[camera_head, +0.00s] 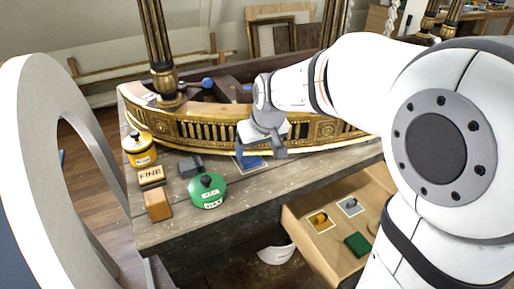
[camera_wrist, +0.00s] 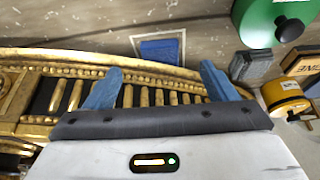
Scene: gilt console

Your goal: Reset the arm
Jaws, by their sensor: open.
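My arm reaches in from the right in the head view. My gripper (camera_head: 262,150) hangs in front of the gilt console (camera_head: 200,130), above the front part of the wooden bench. Its two blue-grey fingers are apart, with nothing between them. The wrist view shows the same open gripper (camera_wrist: 160,85) over the gilt fluted front of the console (camera_wrist: 150,97).
A green round tin (camera_head: 208,192), a dark grey block (camera_head: 190,166), a yellow jar (camera_head: 139,150), a "FINE" block (camera_head: 151,177) and a brown block (camera_head: 157,204) stand at the bench's left. An open drawer (camera_head: 300,222) below holds a yellow item, a grey item and a green block.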

